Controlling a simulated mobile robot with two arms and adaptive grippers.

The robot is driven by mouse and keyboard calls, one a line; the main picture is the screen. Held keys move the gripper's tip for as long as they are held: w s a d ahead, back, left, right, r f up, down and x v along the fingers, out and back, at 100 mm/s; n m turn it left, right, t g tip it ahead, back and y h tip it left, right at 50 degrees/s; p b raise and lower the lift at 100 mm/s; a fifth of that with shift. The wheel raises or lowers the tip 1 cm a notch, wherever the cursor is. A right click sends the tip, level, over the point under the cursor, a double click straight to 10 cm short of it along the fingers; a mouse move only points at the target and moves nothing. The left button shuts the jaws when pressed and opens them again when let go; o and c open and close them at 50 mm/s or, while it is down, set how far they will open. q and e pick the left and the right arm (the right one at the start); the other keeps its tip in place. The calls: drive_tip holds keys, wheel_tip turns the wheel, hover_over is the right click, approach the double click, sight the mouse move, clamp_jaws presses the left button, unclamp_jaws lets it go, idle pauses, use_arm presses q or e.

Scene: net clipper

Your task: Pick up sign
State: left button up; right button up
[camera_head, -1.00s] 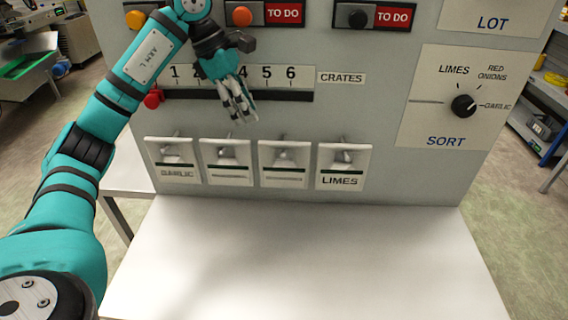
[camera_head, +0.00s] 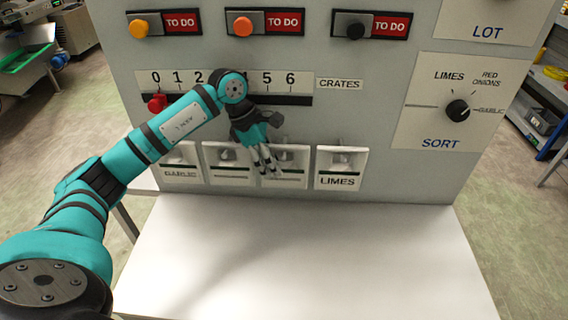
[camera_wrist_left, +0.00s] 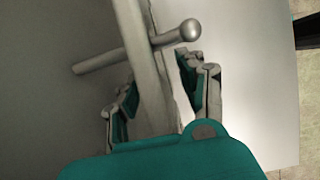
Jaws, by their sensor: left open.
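Several white signs hang in a row on pegs on the grey panel: a garlic sign (camera_head: 181,173) at left, a second sign (camera_head: 221,178), a third sign (camera_head: 291,180) and a limes sign (camera_head: 341,181) at right. The lettering on the middle two is too small or covered to read. My left gripper (camera_head: 269,172) points down in front of the third sign and hides its left part. In the left wrist view the open fingers (camera_wrist_left: 165,88) stand either side of a pale plate edge (camera_wrist_left: 143,65), beside a round-ended peg (camera_wrist_left: 189,30). I cannot tell whether they touch it.
A slider with a red knob (camera_head: 157,102) and numbers runs above the signs. Three lit or dark buttons sit higher, and a sort dial (camera_head: 457,109) is at right. The white table (camera_head: 310,255) below is bare.

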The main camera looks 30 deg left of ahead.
use_arm(q)
drive_tip(key=shift+w+d+f, duration=0.1)
drive_tip(key=shift+f, duration=0.1)
clamp_jaws()
drive_tip(key=shift+r, duration=0.1)
drive_tip(key=shift+r+b, duration=0.5)
drive_tip(key=shift+b, duration=0.05)
drive_tip(key=s+d+b, duration=0.3)
drive_tip(key=s+d, duration=0.1)
drive_tip(key=s, duration=0.4)
drive_tip(key=s+d+b, duration=0.2)
drive_tip(key=s+d, duration=0.1)
drive_tip(key=s, duration=0.5)
drive_tip(key=shift+s+d+r+b, duration=0.15)
drive_tip(key=shift+d+r+b, duration=0.05)
drive_tip(key=shift+d+b, duration=0.2)
